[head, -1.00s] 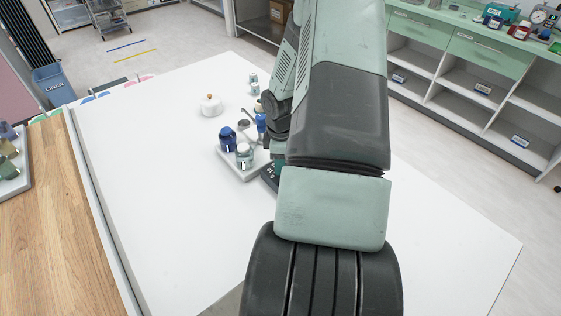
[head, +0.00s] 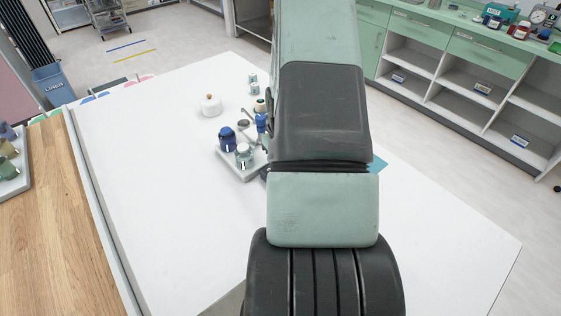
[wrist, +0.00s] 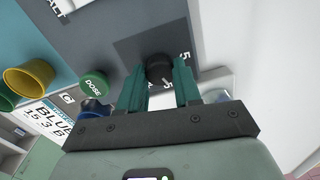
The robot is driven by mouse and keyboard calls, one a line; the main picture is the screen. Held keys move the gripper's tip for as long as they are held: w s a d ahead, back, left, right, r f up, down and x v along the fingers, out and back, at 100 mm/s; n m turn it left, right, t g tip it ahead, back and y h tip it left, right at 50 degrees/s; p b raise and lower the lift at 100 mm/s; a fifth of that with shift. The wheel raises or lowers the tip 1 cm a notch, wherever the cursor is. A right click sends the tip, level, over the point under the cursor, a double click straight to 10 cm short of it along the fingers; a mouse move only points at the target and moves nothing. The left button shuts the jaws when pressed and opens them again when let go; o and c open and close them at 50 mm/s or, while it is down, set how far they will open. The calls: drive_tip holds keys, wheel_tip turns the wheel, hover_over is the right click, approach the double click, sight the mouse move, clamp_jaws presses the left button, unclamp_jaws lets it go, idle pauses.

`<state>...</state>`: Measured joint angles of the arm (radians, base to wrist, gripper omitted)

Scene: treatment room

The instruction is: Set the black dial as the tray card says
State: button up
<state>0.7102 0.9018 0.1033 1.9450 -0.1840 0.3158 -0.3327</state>
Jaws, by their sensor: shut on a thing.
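The black dial (wrist: 158,68) sits on a dark square plate on a grey panel (wrist: 95,30) in the wrist view. My gripper (wrist: 159,80) has its two teal fingers closed on either side of the dial. Parts of white numbers show by the dial, one like 15; the pointer cannot be made out. A white card (wrist: 48,118) at the left reads BLUE, with 15, 3 and B under it, tilted and partly cut off. In the head view my arm hides the dial and my gripper.
A green DOSE button (wrist: 93,86) and a yellow cup (wrist: 28,80) are left of the dial. In the head view a pale tray (head: 238,174) with blue and pale bottles stands beside my arm. A white lidded pot (head: 210,106) stands behind. The table's left is clear.

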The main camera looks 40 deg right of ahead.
drive_tip(key=shift+m, duration=1.7)
drive_tip(key=o, duration=1)
drive_tip(key=shift+o, duration=0.2)
wheel_tip(320, 180, up, 11)
drive_tip(key=shift+d, duration=0.15)
